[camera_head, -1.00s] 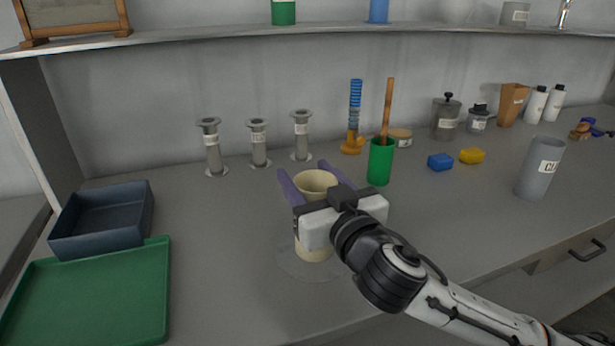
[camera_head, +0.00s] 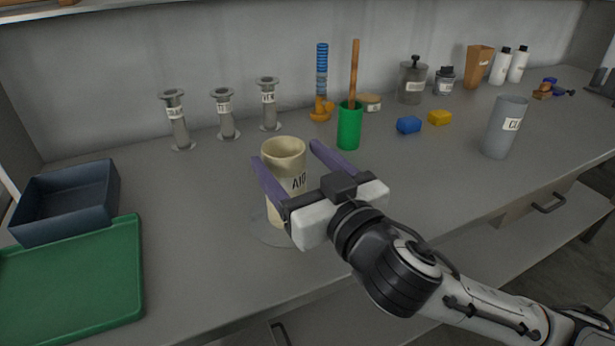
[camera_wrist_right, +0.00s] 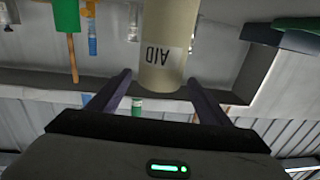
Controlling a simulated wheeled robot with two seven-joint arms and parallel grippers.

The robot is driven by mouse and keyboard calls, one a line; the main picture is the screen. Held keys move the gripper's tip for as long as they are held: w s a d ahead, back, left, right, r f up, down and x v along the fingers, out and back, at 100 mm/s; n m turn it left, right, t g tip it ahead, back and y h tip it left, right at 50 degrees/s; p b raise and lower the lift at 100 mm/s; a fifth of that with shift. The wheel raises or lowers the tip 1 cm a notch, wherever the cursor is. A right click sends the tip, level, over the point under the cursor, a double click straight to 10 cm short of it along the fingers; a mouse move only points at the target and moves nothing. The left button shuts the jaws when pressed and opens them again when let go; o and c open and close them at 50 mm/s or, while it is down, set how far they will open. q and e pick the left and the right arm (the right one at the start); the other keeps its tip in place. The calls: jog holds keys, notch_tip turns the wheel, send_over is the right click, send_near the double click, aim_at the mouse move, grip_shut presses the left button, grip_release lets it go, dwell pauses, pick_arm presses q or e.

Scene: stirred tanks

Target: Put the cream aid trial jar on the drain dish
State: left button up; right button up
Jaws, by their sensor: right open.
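The cream jar (camera_head: 284,160), labelled AID, stands upright on a thin, round, pale dish (camera_head: 262,234), which I take for the drain dish. The dish is partly hidden by the jar and my gripper. My right gripper (camera_head: 286,151) is open, with its purple fingers pointing at the jar, one to each side of it. In the right wrist view the jar (camera_wrist_right: 168,40) shows upside down between the fingertips, with a gap on both sides. My left gripper is out of view.
A green tray (camera_head: 75,290) and a dark blue bin (camera_head: 62,222) are at the left. A green cup (camera_head: 349,130) with a brown stick stands behind the jar. Several grey cylinders (camera_head: 226,115) stand along the wall. A grey labelled beaker (camera_head: 503,130) stands at the right.

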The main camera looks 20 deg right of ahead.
jog(key=s, duration=0.2)
jog(key=shift+s+d+f, duration=0.1)
jog(key=shift+s+f, duration=0.05)
jog(key=shift+s, duration=0.15)
jog(key=p, duration=0.1)
jog(key=s+p, duration=0.1)
jog(key=p, duration=0.1)
jog(key=shift+d+r, duration=0.2)
jog(key=shift+r, duration=0.15)
jog(key=shift+s+p, duration=0.3)
jog(key=shift+p, duration=0.25)
jog(key=shift+s+f+p, duration=0.1)
jog(key=shift+s+p, duration=0.3)
jog(key=shift+p, duration=0.05)
jog(key=shift+s+f, duration=0.1)
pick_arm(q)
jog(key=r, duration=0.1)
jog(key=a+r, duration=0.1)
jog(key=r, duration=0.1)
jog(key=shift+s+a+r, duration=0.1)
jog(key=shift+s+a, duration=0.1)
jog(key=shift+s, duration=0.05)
